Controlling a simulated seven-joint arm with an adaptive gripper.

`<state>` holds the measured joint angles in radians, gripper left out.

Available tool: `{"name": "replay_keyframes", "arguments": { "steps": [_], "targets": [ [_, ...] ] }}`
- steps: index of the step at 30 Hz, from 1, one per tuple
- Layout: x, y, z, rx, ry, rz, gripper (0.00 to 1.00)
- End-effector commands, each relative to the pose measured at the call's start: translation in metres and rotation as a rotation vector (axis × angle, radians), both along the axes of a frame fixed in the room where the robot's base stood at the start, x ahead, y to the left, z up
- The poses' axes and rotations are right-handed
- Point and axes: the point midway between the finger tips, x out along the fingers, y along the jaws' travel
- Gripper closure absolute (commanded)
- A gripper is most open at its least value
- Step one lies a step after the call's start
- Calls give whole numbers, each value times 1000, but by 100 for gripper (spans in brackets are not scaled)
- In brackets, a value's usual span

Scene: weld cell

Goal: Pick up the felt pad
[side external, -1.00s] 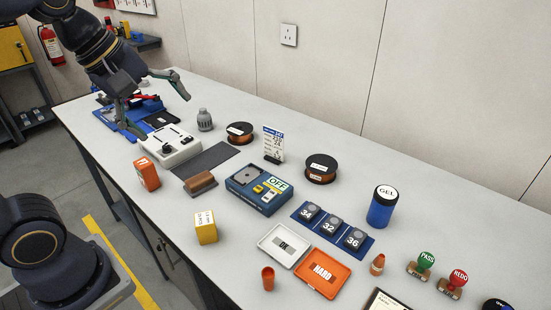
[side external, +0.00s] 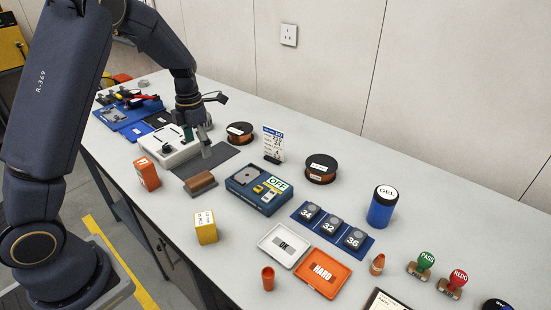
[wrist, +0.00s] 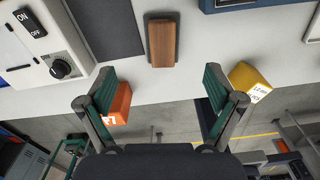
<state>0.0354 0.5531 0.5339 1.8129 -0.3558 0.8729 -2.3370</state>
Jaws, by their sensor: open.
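The felt pad looks to be the small block (side external: 200,184) with a brown wooden top and a dark grey underside. It lies flat on the bench in front of a flat dark grey mat (side external: 219,153). In the wrist view the block (wrist: 162,42) shows whole, ahead of and between my fingertips. My gripper (side external: 197,141) is open and empty, above the area of the white control box and the mat. In the wrist view its two green-padded fingers (wrist: 158,92) are wide apart and do not touch the block.
The white control box (side external: 166,147) stands left of the mat. An orange box (side external: 147,175) and a yellow box (side external: 205,228) stand near the front edge. A blue device marked OFF (side external: 258,190) is to the right. A grey knobbed part stood behind; wire spools (side external: 321,168) are farther back.

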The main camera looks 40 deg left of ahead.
Motion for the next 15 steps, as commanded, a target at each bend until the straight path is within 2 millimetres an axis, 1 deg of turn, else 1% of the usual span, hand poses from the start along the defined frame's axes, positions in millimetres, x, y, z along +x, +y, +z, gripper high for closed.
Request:
{"name": "replay_keyframes", "arguments": {
  "steps": [1, 3, 6, 9, 13, 15],
  "targets": [
    [-2, 0, -13, -1, 6, 2, 8],
    [-1, 0, -29, 0, 4, 1, 8],
    [-1, 0, -47, -1, 4, 1, 8],
    [-1, 0, -58, -1, 2, -1, 8],
    [0, 0, -65, 0, 1, -1, 8],
    [0, -1, -74, -1, 2, -1, 8]
  ]
}}
